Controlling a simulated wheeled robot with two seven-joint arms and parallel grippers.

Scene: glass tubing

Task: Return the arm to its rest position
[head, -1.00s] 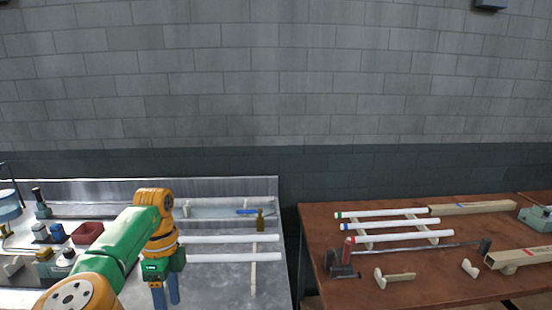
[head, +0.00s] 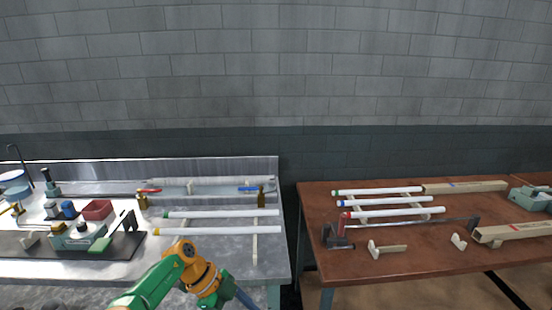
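My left arm (head: 150,287) comes in at the bottom of the head view, green and orange, in front of the steel bench. My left gripper (head: 244,298) is at the bottom edge, low by the bench's front right part. Only a blue-grey piece of it shows past the orange wrist (head: 204,279), so its opening is hidden. I see nothing held in the part that shows. My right arm and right gripper are out of view.
The steel bench (head: 185,272) bears a green-banded tube (head: 225,213) and a yellow-banded tube (head: 235,231), lying apart, with small tools at left. A gap separates it from the brown table (head: 420,262), where three white tubes (head: 390,212) lie on supports.

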